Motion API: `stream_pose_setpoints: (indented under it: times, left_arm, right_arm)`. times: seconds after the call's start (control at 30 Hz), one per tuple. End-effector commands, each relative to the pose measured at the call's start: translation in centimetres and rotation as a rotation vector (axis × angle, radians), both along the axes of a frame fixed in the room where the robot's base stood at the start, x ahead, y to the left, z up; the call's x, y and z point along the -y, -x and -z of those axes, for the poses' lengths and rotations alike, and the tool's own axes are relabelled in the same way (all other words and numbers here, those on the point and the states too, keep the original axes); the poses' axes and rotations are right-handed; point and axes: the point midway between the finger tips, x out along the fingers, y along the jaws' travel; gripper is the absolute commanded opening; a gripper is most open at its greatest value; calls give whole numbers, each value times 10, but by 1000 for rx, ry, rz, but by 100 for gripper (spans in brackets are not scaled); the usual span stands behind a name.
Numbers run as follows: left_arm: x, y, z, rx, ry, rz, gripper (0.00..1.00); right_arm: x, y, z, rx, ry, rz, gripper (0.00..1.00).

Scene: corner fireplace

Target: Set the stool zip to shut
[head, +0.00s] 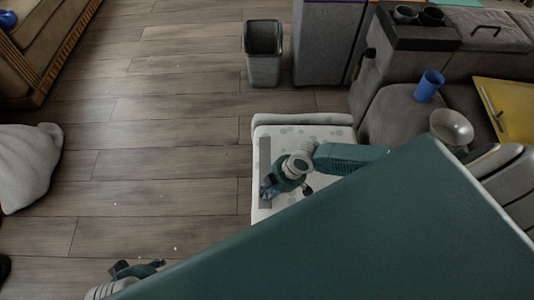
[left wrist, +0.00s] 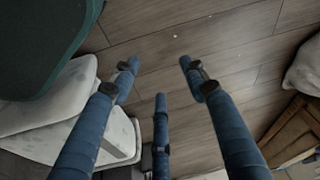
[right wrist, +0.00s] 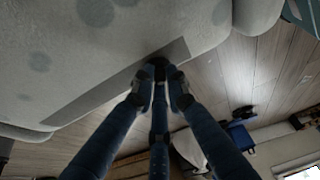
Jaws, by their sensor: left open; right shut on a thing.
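The stool (head: 315,140) has a pale seat with grey-green spots, and it also fills much of the right wrist view (right wrist: 90,50). A flat grey strip, the stool zip (head: 265,155), runs along the seat's left side; it shows in the right wrist view (right wrist: 100,98) too. My right gripper (head: 268,190) is over the strip's near part. In the right wrist view its fingers (right wrist: 160,78) come together at the strip, shut on a small part that they hide. My left gripper (head: 138,270) is low at the left, away from the stool; its fingers (left wrist: 158,70) are spread and empty.
A dark bin (head: 264,65) stands behind. A white sack-like thing (head: 28,165) lies at far left. The wooden floor (head: 160,150) between is clear.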

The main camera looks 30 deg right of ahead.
Motion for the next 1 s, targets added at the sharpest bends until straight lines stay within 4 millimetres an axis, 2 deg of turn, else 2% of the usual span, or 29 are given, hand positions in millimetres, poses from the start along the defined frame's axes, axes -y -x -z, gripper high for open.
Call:
stream_pose_setpoints:
  times: [0.3,0.73,0.77,0.83,1.0]
  left_arm:
    - [1,0,23,-11,-1,2,44]
    - [1,0,27,-13,0,2,44]
    - [1,0,27,-13,0,2,44]
    - [1,0,27,-13,0,2,44]
    - [1,0,27,-14,0,2,44]
  right_arm:
    - [-6,8,-1,-1,-3,2,0]
    - [-6,8,0,0,-2,2,0]
    - [-6,8,0,0,-2,2,17]
    - [-5,8,0,0,-2,2,31]
    - [-5,8,0,0,-1,2,33]
